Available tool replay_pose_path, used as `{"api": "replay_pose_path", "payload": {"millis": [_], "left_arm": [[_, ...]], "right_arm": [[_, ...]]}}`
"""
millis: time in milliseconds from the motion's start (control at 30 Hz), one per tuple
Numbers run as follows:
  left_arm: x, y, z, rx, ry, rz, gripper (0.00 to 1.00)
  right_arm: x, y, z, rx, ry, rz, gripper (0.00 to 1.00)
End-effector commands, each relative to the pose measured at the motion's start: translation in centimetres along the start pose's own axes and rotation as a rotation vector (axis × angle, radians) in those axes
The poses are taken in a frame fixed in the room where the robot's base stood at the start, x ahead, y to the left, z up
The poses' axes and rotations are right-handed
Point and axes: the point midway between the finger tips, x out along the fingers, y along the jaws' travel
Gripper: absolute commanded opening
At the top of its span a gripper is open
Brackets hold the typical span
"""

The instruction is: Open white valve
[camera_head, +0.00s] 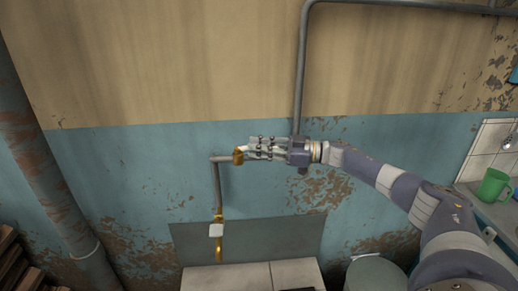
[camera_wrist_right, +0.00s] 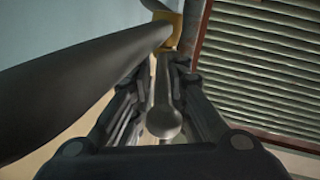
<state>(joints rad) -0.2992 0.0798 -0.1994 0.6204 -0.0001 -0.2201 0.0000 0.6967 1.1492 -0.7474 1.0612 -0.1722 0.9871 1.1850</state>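A brass-coloured valve body (camera_head: 238,156) sits at the end of a grey pipe against the wall, with a short white part beside it. In the right wrist view, the brass body (camera_wrist_right: 168,28) is at the top, and a pale lever with a rounded end (camera_wrist_right: 163,120) runs back from it between my fingers. My right gripper (camera_head: 250,149) reaches in from the right, and its fingers look closed on the lever from both sides. The fingertips (camera_wrist_right: 164,62) hide part of it. My left gripper is not in view.
The grey pipe (camera_head: 218,185) drops down the wall, and its dark length (camera_wrist_right: 80,80) fills the left of the wrist view. A thick pipe (camera_head: 50,185) stands at the left. A green mug (camera_head: 493,186) stands on the right counter.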

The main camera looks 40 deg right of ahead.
Motion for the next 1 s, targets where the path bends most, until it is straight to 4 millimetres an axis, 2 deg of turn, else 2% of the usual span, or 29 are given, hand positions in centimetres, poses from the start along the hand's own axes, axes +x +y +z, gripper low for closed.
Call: {"api": "replay_pose_path", "payload": {"millis": [333, 467, 567, 800, 1000], "left_arm": [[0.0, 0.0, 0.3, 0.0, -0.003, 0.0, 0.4], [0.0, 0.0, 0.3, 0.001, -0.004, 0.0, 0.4], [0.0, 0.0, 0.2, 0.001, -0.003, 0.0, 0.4], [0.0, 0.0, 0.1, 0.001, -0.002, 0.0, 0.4], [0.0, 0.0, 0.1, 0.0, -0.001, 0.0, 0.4]], "right_arm": [[0.0, -0.1, -0.1, -0.001, 0.002, -0.004, 0.32], [-0.8, -0.1, 0.1, 0.0, -0.002, -0.002, 0.32], [-2.4, -0.1, 0.1, 0.001, -0.003, -0.002, 0.32], [-7.6, -0.1, 0.1, 0.001, -0.004, -0.003, 0.32], [-10.7, 0.0, 0.0, 0.0, -0.001, -0.003, 0.32]]}}
